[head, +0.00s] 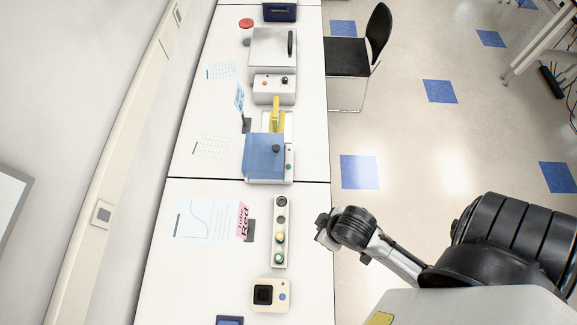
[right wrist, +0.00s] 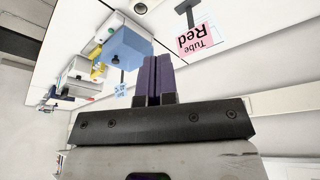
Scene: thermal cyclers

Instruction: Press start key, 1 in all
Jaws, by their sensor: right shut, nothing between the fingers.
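A cycler-like device with a translucent blue lid (head: 264,155) stands on the bench, with a small green key (head: 289,167) on its right side. Nearer is a cream box (head: 262,284) with a dark screen and a blue round key (head: 282,297). Which key is the start key cannot be read. My right gripper (head: 322,228) is by the bench's right edge, right of the tube rack and apart from both devices. In the right wrist view its purple fingers (right wrist: 158,76) are together and empty, and the blue lid (right wrist: 124,46) shows beyond them. My left gripper is out of view.
A rack (head: 280,216) holds capped tubes beside a pink "Tube Red" card (head: 243,221). Farther back are a yellow-handled device (head: 275,112), a box with red and black knobs (head: 266,97) and a grey lidded box (head: 267,45). A black chair (head: 348,58) stands right of the bench.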

